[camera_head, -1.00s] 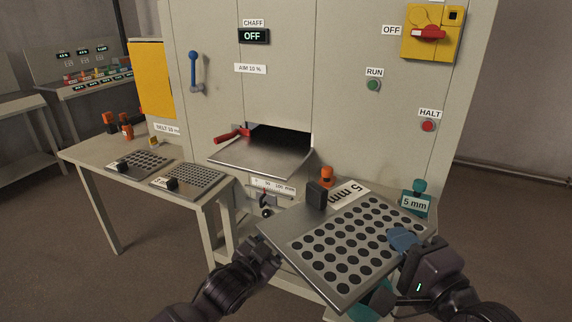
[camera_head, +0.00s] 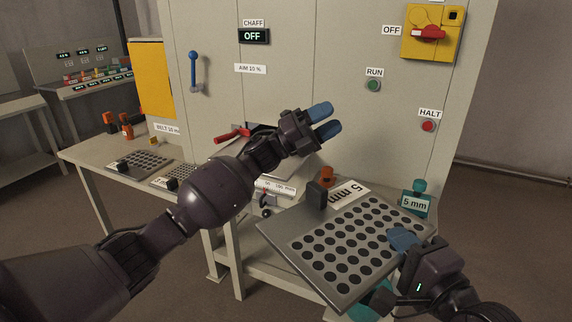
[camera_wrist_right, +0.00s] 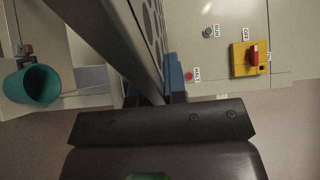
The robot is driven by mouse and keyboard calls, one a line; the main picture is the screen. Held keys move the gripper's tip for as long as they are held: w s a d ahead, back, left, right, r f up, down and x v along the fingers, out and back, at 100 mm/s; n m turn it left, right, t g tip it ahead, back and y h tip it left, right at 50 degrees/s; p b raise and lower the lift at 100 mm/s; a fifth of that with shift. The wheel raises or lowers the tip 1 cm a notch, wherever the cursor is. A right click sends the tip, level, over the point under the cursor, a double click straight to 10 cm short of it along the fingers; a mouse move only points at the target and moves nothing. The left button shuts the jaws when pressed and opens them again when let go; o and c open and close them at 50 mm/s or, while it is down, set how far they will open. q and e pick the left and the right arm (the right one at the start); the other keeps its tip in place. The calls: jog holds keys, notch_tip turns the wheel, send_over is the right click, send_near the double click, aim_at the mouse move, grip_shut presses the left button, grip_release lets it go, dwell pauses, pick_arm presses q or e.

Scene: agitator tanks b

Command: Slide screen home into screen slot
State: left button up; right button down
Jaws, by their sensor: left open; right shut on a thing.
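A grey perforated screen (camera_head: 346,238) marked "5 mm", with a dark block handle (camera_head: 317,195), is held tilted in front of the machine. My right gripper (camera_head: 402,240) is shut on its right edge; in the right wrist view the screen (camera_wrist_right: 128,35) runs edge-on from the jaws. My left gripper (camera_head: 327,120) is open and empty, with blue fingertips, raised in front of the machine's face. My left arm hides most of the screen slot (camera_head: 262,128) and its metal lip (camera_head: 300,167). A red lever (camera_head: 232,134) shows beside the slot.
Two other perforated screens (camera_head: 148,160) lie on the side table (camera_head: 95,158) at left. Above are the chaff display (camera_head: 254,36) reading OFF, a blue-handled lever (camera_head: 194,70) and the yellow switch (camera_head: 431,34). A teal cup (camera_wrist_right: 36,84) shows in the right wrist view.

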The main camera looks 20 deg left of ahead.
pick_arm(q)
jog(key=r+m+g, duration=0.2)
jog(key=m+g, duration=0.3)
jog(key=m, duration=0.1)
jog(key=m+g+y, duration=0.7)
jog(key=m+g, duration=0.8)
jog(key=m, duration=0.4)
send_near(327, 193)
jog(key=x, duration=0.9)
jog(key=shift+s+d, duration=0.2)
jog(key=shift+d, duration=0.1)
